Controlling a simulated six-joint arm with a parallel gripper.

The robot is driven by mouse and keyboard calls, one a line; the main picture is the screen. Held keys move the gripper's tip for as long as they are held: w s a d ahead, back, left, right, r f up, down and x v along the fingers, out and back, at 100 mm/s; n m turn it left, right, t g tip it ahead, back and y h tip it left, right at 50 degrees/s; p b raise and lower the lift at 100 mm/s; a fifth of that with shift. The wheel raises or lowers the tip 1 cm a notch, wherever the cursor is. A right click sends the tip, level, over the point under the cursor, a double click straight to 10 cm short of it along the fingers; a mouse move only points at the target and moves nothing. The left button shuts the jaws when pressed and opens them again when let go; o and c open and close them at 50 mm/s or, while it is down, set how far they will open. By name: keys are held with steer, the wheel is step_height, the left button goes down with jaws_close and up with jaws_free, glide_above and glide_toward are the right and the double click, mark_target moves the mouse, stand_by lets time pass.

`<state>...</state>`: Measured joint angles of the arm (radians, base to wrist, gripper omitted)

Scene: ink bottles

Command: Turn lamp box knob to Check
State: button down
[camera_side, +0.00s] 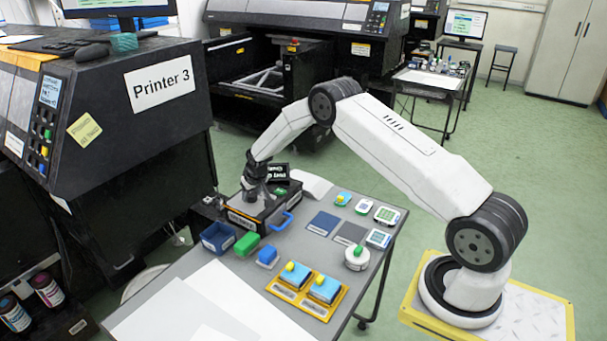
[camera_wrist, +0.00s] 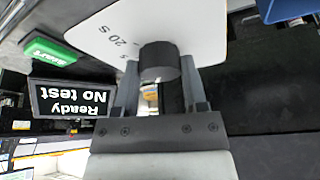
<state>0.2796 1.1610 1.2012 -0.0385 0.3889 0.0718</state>
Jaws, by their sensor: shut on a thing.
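The lamp box (camera_side: 262,211) is a dark box with a blue handle at the far end of the grey table. My gripper (camera_side: 254,190) reaches down onto its top. In the wrist view, the dark round knob (camera_wrist: 160,58) sits between the two fingers of my gripper (camera_wrist: 160,72), which is shut on it. The knob stands on a white dial plate (camera_wrist: 100,33) where "20 S" reads upside down. The other dial marks, including any Check mark, and the knob's pointer are not readable. The small display (camera_wrist: 70,100) reads "Ready No test", upside down.
A green Start button (camera_wrist: 50,50) is beside the dial plate. A blue bin (camera_side: 218,238), a green block (camera_side: 247,244) and a yellow tray (camera_side: 303,293) stand on the table near the box. Printer 3 (camera_side: 120,130) stands close by on the left.

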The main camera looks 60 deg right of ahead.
mark_target(259, 206)
steer(key=shift+n+y, duration=0.3)
steer(key=shift+n, duration=0.5)
steer(key=shift+c, duration=0.7)
jaws_free()
steer(key=shift+r, duration=0.1)
steer(key=v, duration=0.7)
steer(key=shift+s+r, duration=0.25)
